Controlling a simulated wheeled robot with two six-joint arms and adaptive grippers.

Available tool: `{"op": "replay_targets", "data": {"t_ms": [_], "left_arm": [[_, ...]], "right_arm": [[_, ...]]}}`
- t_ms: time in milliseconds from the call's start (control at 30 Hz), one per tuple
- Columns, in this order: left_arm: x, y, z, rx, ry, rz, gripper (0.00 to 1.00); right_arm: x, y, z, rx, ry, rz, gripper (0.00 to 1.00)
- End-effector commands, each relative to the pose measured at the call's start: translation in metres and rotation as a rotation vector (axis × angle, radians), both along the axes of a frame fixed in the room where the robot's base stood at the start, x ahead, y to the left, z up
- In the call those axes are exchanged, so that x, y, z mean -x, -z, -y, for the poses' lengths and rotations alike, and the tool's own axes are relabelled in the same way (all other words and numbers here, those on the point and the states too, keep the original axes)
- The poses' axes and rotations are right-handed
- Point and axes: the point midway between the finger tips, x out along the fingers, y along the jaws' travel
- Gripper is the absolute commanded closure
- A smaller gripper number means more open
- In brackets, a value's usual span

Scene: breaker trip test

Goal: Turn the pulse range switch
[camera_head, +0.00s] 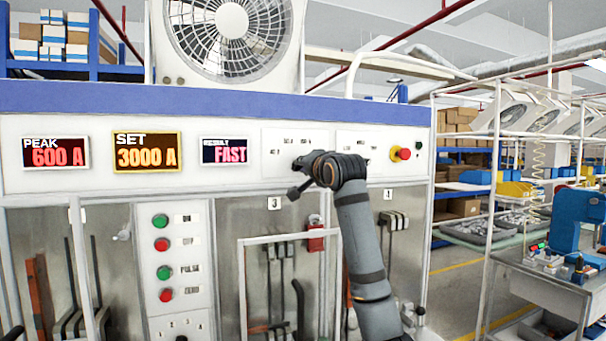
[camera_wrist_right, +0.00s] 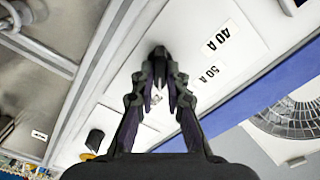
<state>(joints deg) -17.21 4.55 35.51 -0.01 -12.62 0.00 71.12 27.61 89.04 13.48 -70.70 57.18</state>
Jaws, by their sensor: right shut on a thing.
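The pulse range switch sits on a white plate (camera_head: 278,138) on the upper panel, and the plate also shows in the wrist view (camera_wrist_right: 240,50). Labels including "40 A" and "50 A" are printed around the switch. My right gripper (camera_head: 299,164) reaches the plate from the lower right. In the wrist view the right gripper (camera_wrist_right: 160,58) has its dark fingertips closed together at the switch. The fingers hide most of the knob, so its pointing direction cannot be told.
Displays read PEAK 600 A (camera_head: 56,153), SET 3000 A (camera_head: 147,152) and FAST (camera_head: 224,151). A red knob on yellow (camera_head: 403,154) is right of the arm. Green and red buttons (camera_head: 162,244) are lower left. A fan (camera_head: 230,35) stands above the panel.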

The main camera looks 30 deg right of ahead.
Motion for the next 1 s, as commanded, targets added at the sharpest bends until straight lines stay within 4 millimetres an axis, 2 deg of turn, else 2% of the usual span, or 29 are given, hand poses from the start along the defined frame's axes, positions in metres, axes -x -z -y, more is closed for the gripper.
{"op": "replay_targets", "data": {"t_ms": [333, 867, 900, 1000], "left_arm": [[-0.0003, 0.0111, 0.0, 0.0, 0.0, 0.001, 0.6], [-0.0005, 0.0116, -0.0002, 0.0, 0.0, 0.001, 0.6], [-0.0005, 0.0116, -0.0002, 0.0, 0.0, 0.001, 0.6], [-0.0006, 0.0116, -0.0002, 0.0, 0.0, 0.001, 0.6]], "right_arm": [[0.0006, -0.0001, 0.001, -0.118, 0.003, 0.032, 1.0], [0.0004, -0.0006, 0.0009, -0.137, 0.002, 0.035, 1.0], [0.0004, -0.0006, 0.0009, -0.137, 0.002, 0.035, 0.82], [0.0004, -0.0004, 0.0008, -0.136, 0.002, 0.034, 0.68]]}}
